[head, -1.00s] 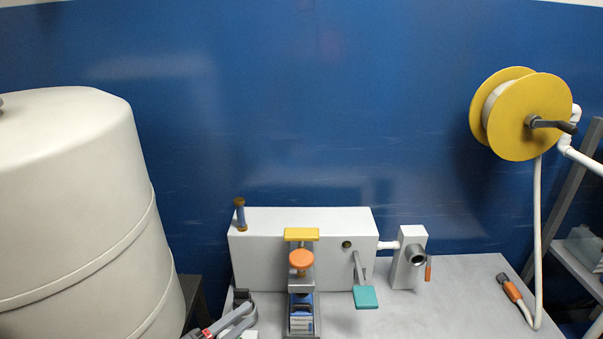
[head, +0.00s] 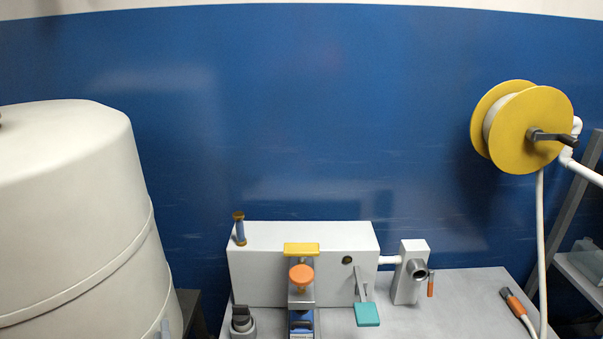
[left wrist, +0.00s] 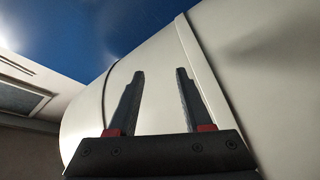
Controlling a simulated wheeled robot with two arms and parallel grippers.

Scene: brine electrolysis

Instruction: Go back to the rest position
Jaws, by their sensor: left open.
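My left gripper (left wrist: 159,75) is open and empty in the left wrist view, with two dark fingers apart and red pads at their bases. A large cream tank (left wrist: 150,110) fills much of the view behind the fingers. The same tank (head: 70,210) stands at the left of the head view. A small grey piece at its lower right edge may be part of my left arm; the fingers cannot be made out there. My right gripper is in neither view.
A grey bench (head: 465,290) carries a white box (head: 335,235), an orange knob (head: 302,274), a teal paddle (head: 367,314), a white pipe fitting (head: 408,285) and a dark-topped fitting (head: 241,322). A yellow hose reel (head: 540,130) hangs at right; its orange-ended hose (head: 513,302) reaches the bench.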

